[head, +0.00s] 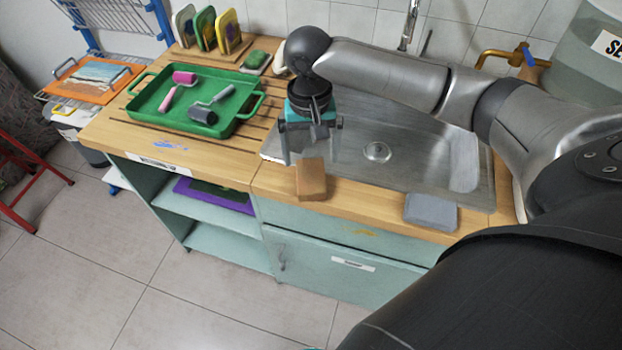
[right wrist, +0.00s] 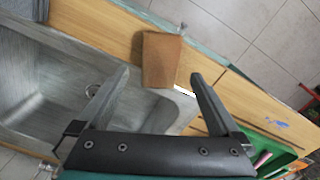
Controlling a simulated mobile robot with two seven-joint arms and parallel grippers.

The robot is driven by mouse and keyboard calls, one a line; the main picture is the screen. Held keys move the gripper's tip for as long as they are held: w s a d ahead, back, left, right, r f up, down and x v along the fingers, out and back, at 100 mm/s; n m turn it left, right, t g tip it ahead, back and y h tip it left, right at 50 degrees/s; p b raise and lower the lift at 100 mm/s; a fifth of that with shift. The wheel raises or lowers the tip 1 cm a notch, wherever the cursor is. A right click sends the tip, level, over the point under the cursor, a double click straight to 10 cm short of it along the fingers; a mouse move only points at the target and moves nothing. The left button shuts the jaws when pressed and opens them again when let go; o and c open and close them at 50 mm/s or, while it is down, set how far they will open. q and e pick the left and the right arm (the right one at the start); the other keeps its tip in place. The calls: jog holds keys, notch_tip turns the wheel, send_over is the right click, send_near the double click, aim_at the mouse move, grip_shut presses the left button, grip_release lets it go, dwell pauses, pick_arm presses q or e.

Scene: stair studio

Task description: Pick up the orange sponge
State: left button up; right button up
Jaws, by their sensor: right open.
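The orange sponge (head: 311,180) is a brownish-orange block on the wooden counter edge, in front of the sink. In the right wrist view the orange sponge (right wrist: 161,60) lies beyond the fingertips, roughly between their lines. My right gripper (head: 312,150) is open and empty, pointing down above the sink's near left side, just behind the sponge. Its two fingers also show in the right wrist view (right wrist: 158,80), spread apart with nothing between them. My left gripper does not show.
A metal sink (head: 420,155) lies behind the sponge. A grey-blue block (head: 431,212) sits on the counter to the right. A green tray (head: 245,103) with paint rollers stands on the left, and a green sponge (head: 256,60) lies behind it. A tap (head: 408,28) rises at the back.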

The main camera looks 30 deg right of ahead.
aim_at(311, 175)
jog(key=f+b, duration=0.1)
jog(key=f, duration=0.7)
jog(key=shift+w+d+b, duration=0.15)
jog(key=shift+w+b, duration=0.05)
jog(key=shift+b, duration=0.2)
jog(key=c, duration=1.2)
